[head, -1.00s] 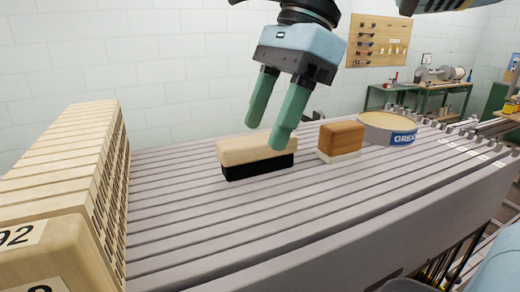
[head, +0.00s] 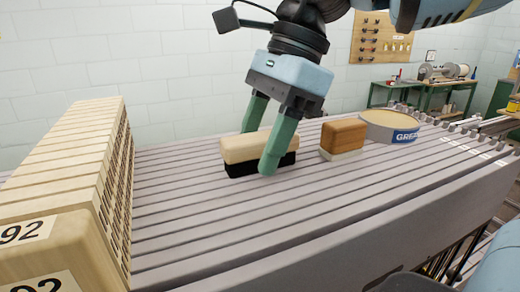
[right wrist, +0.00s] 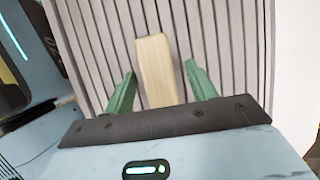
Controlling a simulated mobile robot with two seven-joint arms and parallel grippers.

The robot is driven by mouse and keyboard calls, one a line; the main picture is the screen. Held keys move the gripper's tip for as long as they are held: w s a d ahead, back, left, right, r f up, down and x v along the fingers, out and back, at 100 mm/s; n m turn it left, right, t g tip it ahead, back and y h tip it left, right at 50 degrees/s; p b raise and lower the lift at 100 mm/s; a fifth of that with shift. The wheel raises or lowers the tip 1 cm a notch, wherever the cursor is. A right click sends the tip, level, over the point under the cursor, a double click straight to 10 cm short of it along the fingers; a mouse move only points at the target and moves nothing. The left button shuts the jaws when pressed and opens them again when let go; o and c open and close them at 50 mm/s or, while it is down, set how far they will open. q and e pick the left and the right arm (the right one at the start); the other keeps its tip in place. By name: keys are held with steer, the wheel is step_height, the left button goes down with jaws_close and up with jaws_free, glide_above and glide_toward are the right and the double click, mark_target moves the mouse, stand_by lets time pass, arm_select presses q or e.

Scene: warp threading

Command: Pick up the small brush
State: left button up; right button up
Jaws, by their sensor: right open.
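A brush with a pale wooden back (head: 240,148) and black bristles lies bristles down on the grey slatted surface. In the right wrist view its pale back (right wrist: 156,60) shows between my fingers. My right gripper (head: 258,150) is open, one green finger on the near side of this brush and one on the far side. In the right wrist view both fingers of the gripper (right wrist: 160,72) stand apart from its sides. A shorter brush with a brown wooden back (head: 343,134) and white bristles stands to the right. My left gripper is not in view.
A round tin (head: 388,126) with a blue label stands beyond the brown brush. A tall pale wooden block stack (head: 62,165) with number labels stands at the left. The slatted surface (head: 240,220) in front of the brushes is clear.

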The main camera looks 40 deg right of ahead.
mark_target(261, 136)
steer(key=shift+f, duration=0.15)
steer(key=shift+c, duration=0.2)
stand_by(0.3)
steer(key=c, duration=1)
steer(key=shift+c, duration=0.2)
step_height(261, 136, up, 11)
steer(key=shift+f, duration=0.2)
steer(key=o, duration=0.3)
steer(key=shift+c, duration=1)
